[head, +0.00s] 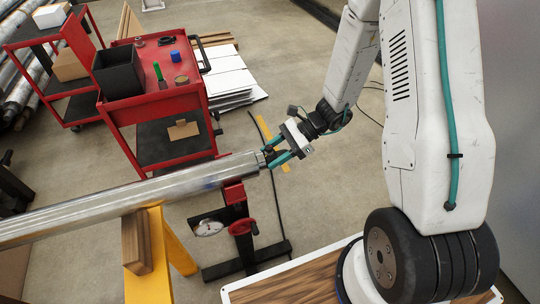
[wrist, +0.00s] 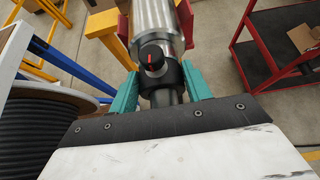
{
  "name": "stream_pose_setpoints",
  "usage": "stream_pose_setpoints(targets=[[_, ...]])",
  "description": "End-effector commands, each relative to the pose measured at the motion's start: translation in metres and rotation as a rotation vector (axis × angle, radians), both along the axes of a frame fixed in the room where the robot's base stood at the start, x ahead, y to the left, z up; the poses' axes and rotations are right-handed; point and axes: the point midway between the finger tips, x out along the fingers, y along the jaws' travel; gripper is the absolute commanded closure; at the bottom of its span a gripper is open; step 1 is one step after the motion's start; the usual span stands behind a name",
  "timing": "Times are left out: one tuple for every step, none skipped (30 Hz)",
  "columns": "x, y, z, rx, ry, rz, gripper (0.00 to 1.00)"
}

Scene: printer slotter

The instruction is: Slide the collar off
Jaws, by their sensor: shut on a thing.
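A long shiny metal roller (head: 130,196) runs in from the left in the head view. The black collar (wrist: 168,75) is around its near end in the wrist view, with a round black knob (wrist: 152,58) with a red mark on top. A narrower grey stub (wrist: 166,97) shows on the near side of the collar. My gripper (head: 268,158) is at the roller's right end, and its teal fingers (wrist: 161,82) are shut on the collar from both sides. The fingers hide much of the collar in the head view.
A red stand (head: 240,215) and a yellow support with a wooden block (head: 150,240) hold the roller. A red cart (head: 155,105) with a black bin stands behind it. A cable spool (wrist: 40,130) is at lower left in the wrist view. Floor right of the gripper is open.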

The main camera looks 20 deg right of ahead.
Motion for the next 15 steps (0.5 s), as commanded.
stream_pose_setpoints(targets=[[0.000, -0.002, 0.000, 0.000, 0.000, -0.001, 0.75], [0.000, -0.004, 0.000, 0.000, 0.000, -0.001, 0.75], [0.001, -0.006, 0.000, 0.000, 0.000, -0.002, 0.75], [0.001, -0.007, 0.000, 0.000, 0.000, -0.002, 0.75], [0.001, -0.009, 0.000, 0.000, 0.000, -0.002, 0.75], [0.001, -0.011, 0.000, 0.000, 0.000, -0.002, 0.75], [0.001, -0.012, 0.000, 0.000, -0.001, -0.002, 0.75], [0.001, -0.014, 0.000, 0.000, 0.000, -0.001, 0.75], [0.001, -0.016, 0.000, 0.000, 0.000, -0.001, 0.75], [0.001, -0.017, 0.000, 0.000, -0.001, -0.002, 0.75], [0.001, -0.019, 0.000, 0.000, 0.000, -0.002, 0.75], [0.001, -0.021, 0.000, 0.000, -0.001, -0.003, 0.75], [0.001, -0.022, 0.000, 0.000, 0.000, -0.002, 0.75], [0.001, -0.024, 0.000, 0.000, 0.000, -0.002, 0.75], [0.001, -0.026, 0.000, 0.000, 0.000, -0.001, 0.75]])
